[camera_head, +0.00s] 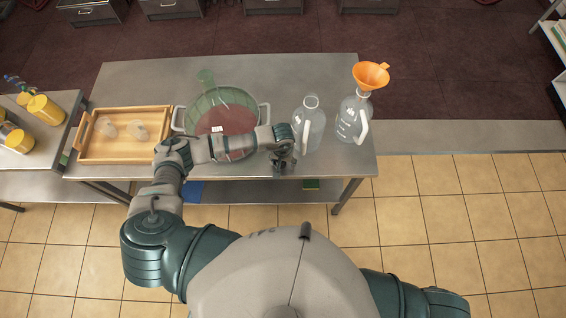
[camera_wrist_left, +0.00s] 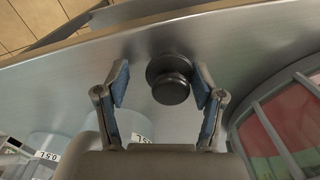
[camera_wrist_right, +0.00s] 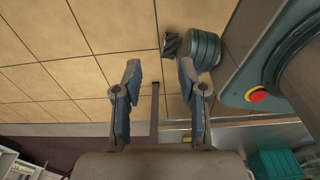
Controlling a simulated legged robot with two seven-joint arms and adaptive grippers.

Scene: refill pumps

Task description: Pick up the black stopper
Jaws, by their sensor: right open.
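The black stopper (camera_wrist_left: 171,84) stands on the steel table and shows between the fingers in the left wrist view. It has a round knob over a wider round base. My left gripper (camera_wrist_left: 161,85) is open, with one finger on each side of the stopper and a gap on both sides. In the head view my left gripper (camera_head: 280,165) is over the table's front edge, beside the clear bottle, and hides the stopper. My right gripper (camera_wrist_right: 157,75) is open and empty over the tiled floor in the right wrist view.
A clear bottle (camera_head: 309,125) stands right of my left gripper. Another bottle (camera_head: 349,120) carries an orange funnel (camera_head: 370,75). A large pot (camera_head: 222,105) with red contents stands behind my left forearm. A wooden tray (camera_head: 125,158) holds two small clear items at left.

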